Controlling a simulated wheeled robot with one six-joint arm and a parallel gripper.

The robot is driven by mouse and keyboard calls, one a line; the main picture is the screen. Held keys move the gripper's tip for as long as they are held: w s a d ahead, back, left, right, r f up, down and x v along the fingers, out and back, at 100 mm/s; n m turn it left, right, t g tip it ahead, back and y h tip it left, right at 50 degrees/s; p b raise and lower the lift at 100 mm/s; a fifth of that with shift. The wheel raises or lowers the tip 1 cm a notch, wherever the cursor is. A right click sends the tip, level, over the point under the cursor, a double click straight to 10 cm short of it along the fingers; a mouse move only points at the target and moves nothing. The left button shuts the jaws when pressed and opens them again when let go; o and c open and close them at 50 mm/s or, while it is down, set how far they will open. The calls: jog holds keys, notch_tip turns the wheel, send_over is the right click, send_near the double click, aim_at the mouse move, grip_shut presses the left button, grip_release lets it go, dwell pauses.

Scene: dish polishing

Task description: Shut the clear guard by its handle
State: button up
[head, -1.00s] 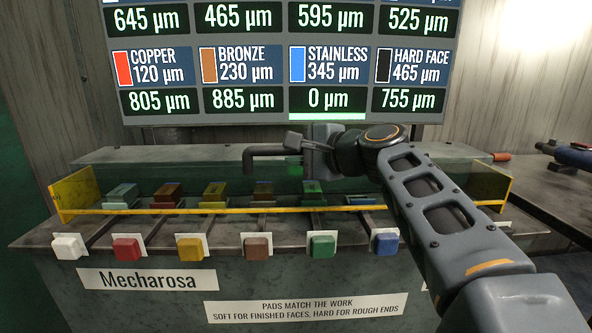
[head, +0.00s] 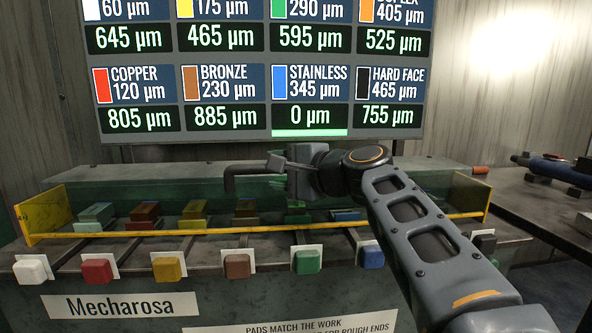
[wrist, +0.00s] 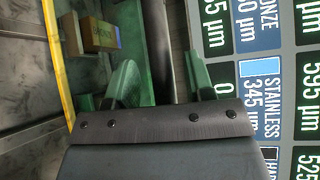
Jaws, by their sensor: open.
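The clear guard is a greenish see-through panel with a yellow front bar (head: 250,234) and yellow end plates, in the head view. It stretches across a row of coloured blocks. A dark bent bar, which looks like its handle (head: 247,169), stands above the panel's middle; its left end bends down. My gripper (head: 292,172) is at the right part of this bar. In the wrist view my gripper (wrist: 163,82) has its two fingers apart, tinted green, with the dark handle bar (wrist: 157,45) running between them. I cannot tell whether either finger touches it.
A row of coloured push buttons (head: 237,266) lines the bench front. A display board (head: 262,75) stands close behind my gripper. A side table (head: 545,205) with a blue tool is at the right.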

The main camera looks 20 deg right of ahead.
jog(key=p+v, duration=0.2)
jog(key=v, duration=1.1)
jog(key=shift+s, duration=0.15)
jog(key=shift+d, duration=0.15)
